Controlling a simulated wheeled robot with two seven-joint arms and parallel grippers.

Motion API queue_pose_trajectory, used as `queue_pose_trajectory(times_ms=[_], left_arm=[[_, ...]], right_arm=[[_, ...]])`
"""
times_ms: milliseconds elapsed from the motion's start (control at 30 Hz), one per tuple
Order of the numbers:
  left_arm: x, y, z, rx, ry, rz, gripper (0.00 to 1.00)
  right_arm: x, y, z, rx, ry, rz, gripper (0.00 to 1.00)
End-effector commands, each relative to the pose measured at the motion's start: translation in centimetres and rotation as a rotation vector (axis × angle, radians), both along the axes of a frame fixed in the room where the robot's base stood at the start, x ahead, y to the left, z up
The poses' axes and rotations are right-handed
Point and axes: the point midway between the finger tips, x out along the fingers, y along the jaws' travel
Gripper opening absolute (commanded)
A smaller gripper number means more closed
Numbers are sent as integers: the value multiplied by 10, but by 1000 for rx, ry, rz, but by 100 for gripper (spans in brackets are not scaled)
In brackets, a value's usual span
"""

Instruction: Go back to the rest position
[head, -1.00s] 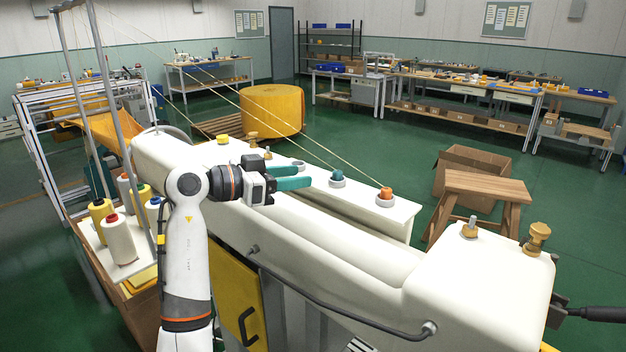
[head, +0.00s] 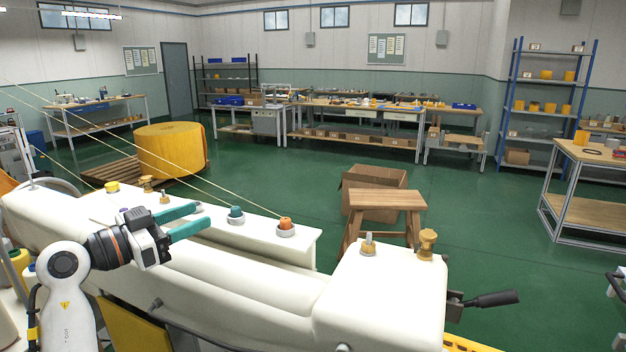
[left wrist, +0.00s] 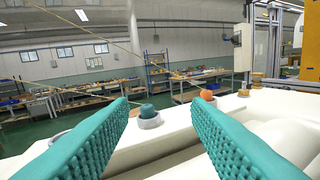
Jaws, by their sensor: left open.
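My left gripper (head: 186,221) has teal ribbed fingers, spread apart and empty, held above the long cream machine body (head: 250,275). In the left wrist view its fingers (left wrist: 158,120) frame a gap with nothing between them. Beyond them a teal knob (left wrist: 147,112) and an orange knob (left wrist: 207,95) sit on the machine. In the head view the teal knob (head: 236,212) and orange knob (head: 285,224) stand in pale round bases just right of the fingers, apart from them. My right gripper does not show in either view.
Thin yellow threads (head: 150,168) cross above the machine near my left arm. Brass fittings (head: 427,243) stand on its right end, beside a black handle (head: 492,299). A wooden stool (head: 386,203) and cardboard box (head: 374,180) stand behind. Green floor (head: 480,220) is open to the right.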

Motion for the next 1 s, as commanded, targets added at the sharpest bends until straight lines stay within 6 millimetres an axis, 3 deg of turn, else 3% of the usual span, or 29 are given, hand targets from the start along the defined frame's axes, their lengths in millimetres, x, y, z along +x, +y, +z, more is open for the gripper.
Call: queue_pose_trajectory(times_ms=[100, 200, 367, 467, 567, 733, 867, 900, 1000], left_arm=[[-17, -19, 7, -59, -235, -12, 44], [-35, -24, 16, -144, -424, 44, 44], [-59, -6, 15, -297, -593, 254, 44], [-68, 15, -2, -368, -597, 442, 44], [-76, 37, -34, -404, -516, 647, 44], [-93, 62, -121, -344, -200, 952, 44], [-123, 59, -207, -192, 160, 1074, 44], [-137, 53, -233, -129, 280, 1084, 44], [-176, 34, -289, 26, 554, 1049, 44]], right_arm=[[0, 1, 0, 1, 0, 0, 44], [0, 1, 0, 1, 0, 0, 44], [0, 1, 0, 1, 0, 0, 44], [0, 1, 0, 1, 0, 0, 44], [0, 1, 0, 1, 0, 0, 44], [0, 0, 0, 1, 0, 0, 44], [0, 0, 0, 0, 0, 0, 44], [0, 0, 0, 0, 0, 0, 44], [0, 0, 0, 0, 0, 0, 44]])
